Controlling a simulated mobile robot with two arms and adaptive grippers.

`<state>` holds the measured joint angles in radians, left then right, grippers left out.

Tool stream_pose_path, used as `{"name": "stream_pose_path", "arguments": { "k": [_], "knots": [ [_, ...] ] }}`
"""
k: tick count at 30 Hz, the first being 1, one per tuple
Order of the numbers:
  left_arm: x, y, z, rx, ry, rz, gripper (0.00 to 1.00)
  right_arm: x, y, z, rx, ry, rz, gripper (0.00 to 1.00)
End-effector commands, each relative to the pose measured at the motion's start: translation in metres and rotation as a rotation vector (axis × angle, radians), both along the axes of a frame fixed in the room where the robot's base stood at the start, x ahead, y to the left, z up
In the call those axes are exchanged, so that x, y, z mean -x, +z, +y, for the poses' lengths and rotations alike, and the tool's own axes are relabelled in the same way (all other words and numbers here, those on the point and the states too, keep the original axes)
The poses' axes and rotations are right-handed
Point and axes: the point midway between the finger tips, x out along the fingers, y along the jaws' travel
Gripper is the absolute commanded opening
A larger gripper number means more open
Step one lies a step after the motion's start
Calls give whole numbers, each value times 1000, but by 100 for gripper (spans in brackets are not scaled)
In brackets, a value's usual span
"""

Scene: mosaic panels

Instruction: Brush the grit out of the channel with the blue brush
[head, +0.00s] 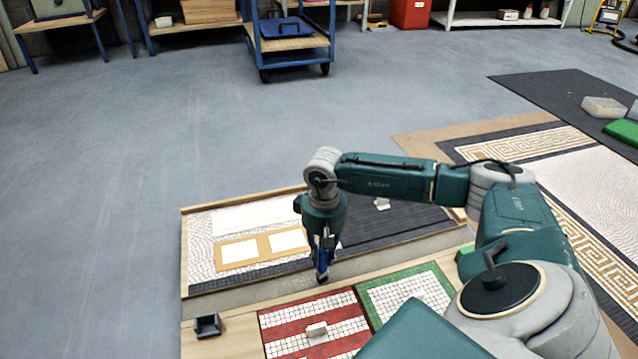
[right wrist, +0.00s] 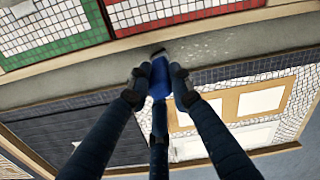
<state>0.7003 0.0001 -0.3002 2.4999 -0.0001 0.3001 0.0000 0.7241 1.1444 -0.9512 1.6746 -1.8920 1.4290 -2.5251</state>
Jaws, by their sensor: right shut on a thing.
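The channel (head: 390,262) is a grey strip running between two wooden-edged rows of mosaic panels; it also crosses the right wrist view (right wrist: 90,75). Pale specks of grit (right wrist: 207,44) lie in it to the right of the brush in that view. My right gripper (head: 321,255) points down over the channel and is shut on the blue brush (right wrist: 158,82), which also shows in the head view (head: 322,268). The brush's dark tip is at the channel; whether it touches the floor of it I cannot tell. My left gripper is not in view.
A red-and-white panel (head: 315,325) and a green-edged panel (head: 405,292) lie on the near side. A small black open box (head: 207,325) sits at near left. A panel with tan frames (head: 240,254) lies beyond the channel. Open grey floor extends left.

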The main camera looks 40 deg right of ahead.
Motion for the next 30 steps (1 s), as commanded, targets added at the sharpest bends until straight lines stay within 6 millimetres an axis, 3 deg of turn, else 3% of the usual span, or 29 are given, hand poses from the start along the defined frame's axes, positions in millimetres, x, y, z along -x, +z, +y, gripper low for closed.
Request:
{"name": "stream_pose_path", "arguments": {
  "k": [13, 30],
  "knots": [
    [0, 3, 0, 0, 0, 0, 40, 8, 2, -16, 2, -1, 2, 0],
    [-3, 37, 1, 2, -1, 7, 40, 8, 47, -16, 1, -1, 1, 0]
  ]
}}
